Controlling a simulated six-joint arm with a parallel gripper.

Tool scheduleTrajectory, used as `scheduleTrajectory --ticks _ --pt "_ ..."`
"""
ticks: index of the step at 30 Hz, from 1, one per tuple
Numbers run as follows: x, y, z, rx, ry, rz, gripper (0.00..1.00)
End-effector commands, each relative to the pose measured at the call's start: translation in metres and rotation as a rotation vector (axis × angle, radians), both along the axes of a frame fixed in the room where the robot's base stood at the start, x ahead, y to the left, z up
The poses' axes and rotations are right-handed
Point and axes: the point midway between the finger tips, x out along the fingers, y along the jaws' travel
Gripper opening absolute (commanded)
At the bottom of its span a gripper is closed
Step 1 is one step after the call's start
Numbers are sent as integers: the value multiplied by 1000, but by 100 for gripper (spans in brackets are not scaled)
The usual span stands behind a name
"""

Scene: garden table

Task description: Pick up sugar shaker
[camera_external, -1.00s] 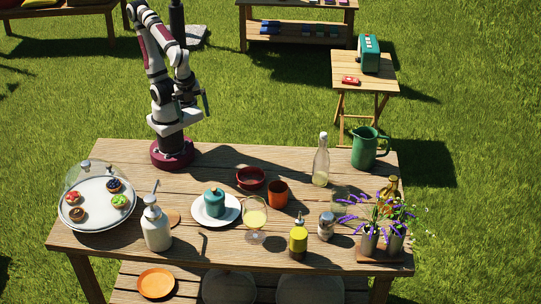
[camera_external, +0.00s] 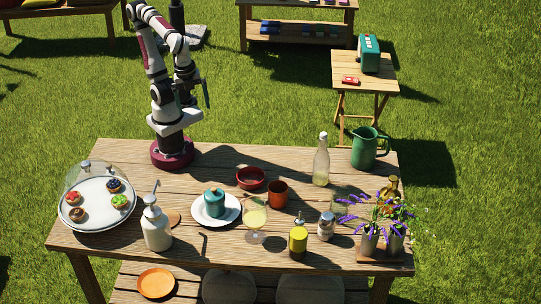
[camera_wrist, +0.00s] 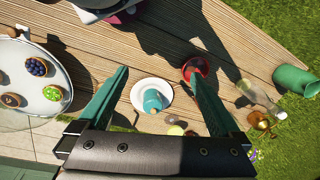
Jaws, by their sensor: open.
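The sugar shaker (camera_external: 326,226), a small clear jar with a metal top, stands upright near the front right of the wooden table, just right of the yellow dispenser bottle. I cannot make it out for certain in the wrist view, where my gripper may hide it. My gripper (camera_external: 206,95) is raised above the back left of the table, far from the shaker. In the wrist view my gripper (camera_wrist: 158,73) has its two green fingers wide apart with nothing between them.
The yellow bottle (camera_external: 298,241), wine glass (camera_external: 255,218), orange cup (camera_external: 278,193) and lavender pots (camera_external: 369,242) stand around the shaker. A clear bottle (camera_external: 321,165) and green pitcher (camera_external: 365,150) stand behind. The back left tabletop (camera_external: 120,153) is bare.

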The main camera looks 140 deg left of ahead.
Motion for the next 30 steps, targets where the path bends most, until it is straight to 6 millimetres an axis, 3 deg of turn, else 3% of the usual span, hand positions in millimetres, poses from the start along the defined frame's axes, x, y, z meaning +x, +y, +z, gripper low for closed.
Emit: scheduleTrajectory --ticks 8,13,16,18,22,24,25,27,30 --pt "119 -32 -10 -193 -288 126 100" --pt "223 -29 -10 -279 -569 265 100" --pt "287 -8 -7 -291 -776 373 100" --pt "326 18 -5 -270 -930 462 100" --pt "373 77 -5 -168 -1202 628 100" --pt "371 78 -65 -163 -1197 628 100" --pt "371 77 -84 -164 -1199 628 100" --pt "371 77 -120 -168 -1204 627 100" --pt "372 77 -152 -171 -1211 628 100"
